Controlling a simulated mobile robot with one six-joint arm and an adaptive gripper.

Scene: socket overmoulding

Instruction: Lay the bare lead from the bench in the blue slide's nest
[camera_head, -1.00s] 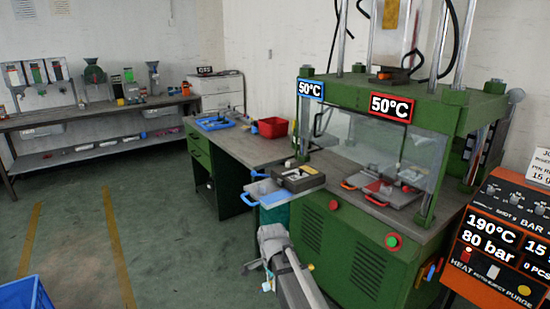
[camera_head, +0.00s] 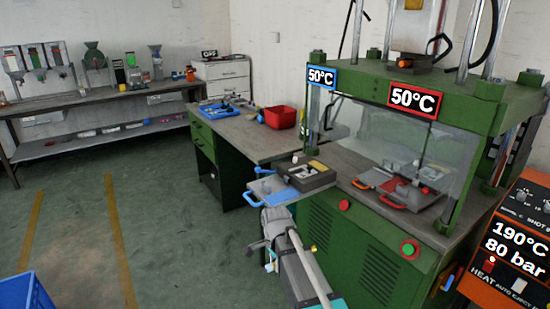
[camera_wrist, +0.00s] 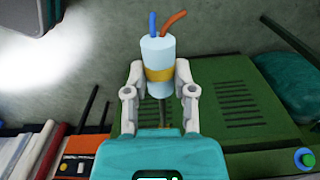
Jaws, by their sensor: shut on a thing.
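My gripper (camera_wrist: 160,88) is shut on the lead, a pale cylinder (camera_wrist: 157,57) with a gold band and one blue and one orange-brown wire at its far end. In the head view my gripper (camera_head: 270,262) hangs low in front of the press, and the lead there is too small to make out. The blue slide (camera_head: 266,189), a light grey plate with blue handles, sticks out at the press's left side. A dark grey block (camera_head: 318,180) with a pale recess sits at its right end. My gripper is below and in front of the slide, apart from it.
The green press (camera_head: 375,247) has a clear guard, and a red-handled slide (camera_head: 401,193) lies inside. A bench (camera_head: 240,140) behind holds a blue tray (camera_head: 222,112) and red bin (camera_head: 280,117). An orange control unit (camera_head: 505,255) stands at right.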

